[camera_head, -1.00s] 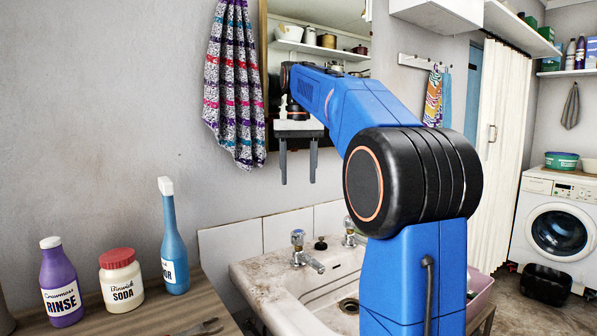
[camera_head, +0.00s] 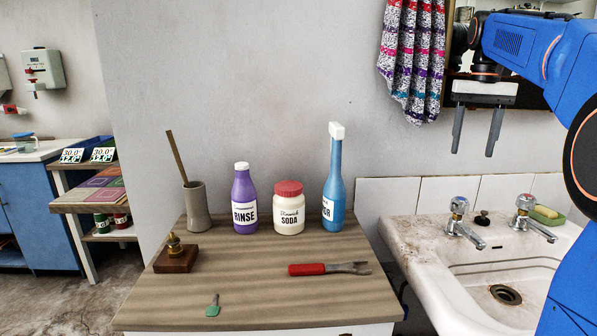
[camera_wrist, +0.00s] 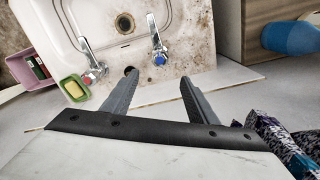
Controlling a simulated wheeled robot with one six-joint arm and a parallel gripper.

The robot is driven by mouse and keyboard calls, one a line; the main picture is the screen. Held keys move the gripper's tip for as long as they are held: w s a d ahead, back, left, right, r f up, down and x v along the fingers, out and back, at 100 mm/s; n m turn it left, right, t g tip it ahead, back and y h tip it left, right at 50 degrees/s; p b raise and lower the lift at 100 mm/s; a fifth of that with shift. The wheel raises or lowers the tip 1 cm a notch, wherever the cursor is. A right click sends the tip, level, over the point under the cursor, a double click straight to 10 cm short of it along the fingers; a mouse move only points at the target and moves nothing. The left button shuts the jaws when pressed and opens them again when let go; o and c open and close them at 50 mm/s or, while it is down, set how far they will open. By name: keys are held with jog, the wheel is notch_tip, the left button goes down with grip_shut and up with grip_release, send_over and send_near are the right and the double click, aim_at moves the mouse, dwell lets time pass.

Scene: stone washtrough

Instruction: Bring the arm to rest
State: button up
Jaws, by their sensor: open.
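My gripper (camera_head: 473,133) hangs at the upper right of the head view, fingers pointing down, apart and with nothing between them. It is in the air in front of the wall, beside the hanging patterned towel and above the left part of the stone sink. In the wrist view my gripper (camera_wrist: 154,86) also shows open and empty, with the sink taps beyond its fingertips. My blue arm fills the right edge of the head view, and part of it is cut off.
A stone sink (camera_head: 420,240) stands at right. The wooden counter (camera_head: 240,300) bears a purple bottle (camera_head: 244,200), a soda jar (camera_head: 289,212), a blue bottle (camera_head: 334,185), a red-handled tool (camera_head: 307,269), a grey pot (camera_head: 195,208) and a brass piece on a block (camera_head: 176,258). A towel (camera_head: 410,60) hangs behind.

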aim_at(461, 198)
notch_tip(461, 198, down, 15)
jog(key=shift+r, duration=0.15)
dwell(0.4)
notch_tip(461, 198, up, 17)
notch_tip(461, 198, down, 16)
jog(key=shift+f, duration=0.6)
jog(key=n, duration=0.6)
jog(key=shift+r, duration=0.1)
jog(key=shift+n, duration=2.8)
jog(key=shift+s+a, duration=0.1)
